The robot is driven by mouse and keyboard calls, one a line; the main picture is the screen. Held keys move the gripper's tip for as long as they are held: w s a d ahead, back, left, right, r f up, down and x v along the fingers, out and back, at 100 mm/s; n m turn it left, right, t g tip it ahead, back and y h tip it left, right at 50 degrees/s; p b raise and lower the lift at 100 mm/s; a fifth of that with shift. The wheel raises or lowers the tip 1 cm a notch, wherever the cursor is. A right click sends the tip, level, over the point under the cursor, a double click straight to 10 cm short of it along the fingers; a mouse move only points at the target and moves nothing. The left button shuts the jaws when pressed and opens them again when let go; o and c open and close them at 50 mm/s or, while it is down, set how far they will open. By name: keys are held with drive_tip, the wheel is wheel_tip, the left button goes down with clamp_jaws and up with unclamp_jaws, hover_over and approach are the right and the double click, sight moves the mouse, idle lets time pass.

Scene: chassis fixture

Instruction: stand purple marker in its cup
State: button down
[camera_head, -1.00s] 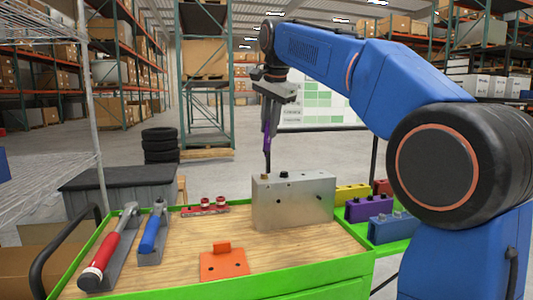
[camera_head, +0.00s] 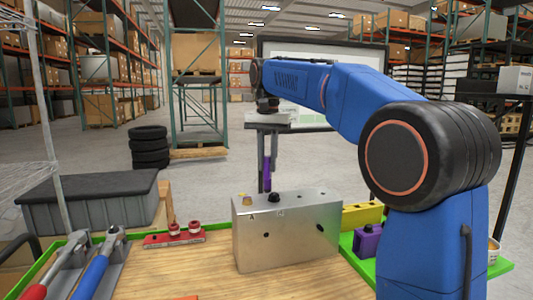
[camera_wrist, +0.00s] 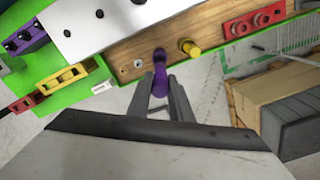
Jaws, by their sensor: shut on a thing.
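My gripper (camera_head: 266,158) hangs pointing down above the far side of the metal block. It is shut on the purple marker (camera_head: 267,174), which hangs roughly upright. In the head view the marker's lower end shows just behind the block's top edge. In the wrist view the marker (camera_wrist: 160,72) sits between the fingertips, over a strip of wooden top beside the block. A short yellow peg (camera_wrist: 188,47) stands on that strip near it, with a small round fitting on the other side. I cannot make out a cup for the marker with certainty.
The metal block (camera_head: 287,232) stands on the wooden top (camera_head: 190,275) and hides the strip behind it. Yellow (camera_head: 361,215) and purple (camera_head: 367,240) blocks sit on green at right.

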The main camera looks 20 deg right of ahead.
sight(268, 188)
drive_tip(key=shift+w+f, duration=0.1)
drive_tip(key=shift+f, duration=2.15)
drive_tip(key=shift+f, duration=0.1)
drive_tip(key=shift+f, duration=3)
drive_tip(key=c, duration=1.5)
unclamp_jaws()
